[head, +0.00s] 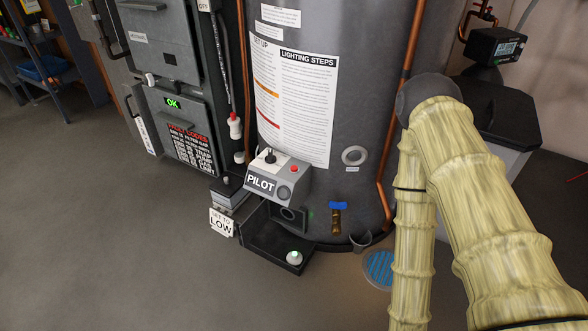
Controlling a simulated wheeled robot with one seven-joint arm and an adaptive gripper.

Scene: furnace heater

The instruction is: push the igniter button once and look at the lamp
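A grey control box labelled PILOT (262,184) is on the lower front of the big grey tank. A small red button (294,168) is on its top, right of a black knob (270,157). Which one is the igniter button is not labelled; the red one looks like a push button. A round dark disc (284,193) on the box's front may be the lamp; it looks unlit. My arm, in a yellowish cover, is at the right, bent at a dark joint, and runs down out of the frame. My gripper is not in view.
The grey tank (385,40) has a lighting steps sheet (305,110) and copper pipes. A black open tray (262,250) juts out below the box, holding a small white-green piece (294,257). Grey cabinets (160,50) stand left. The floor (90,230) at left is clear.

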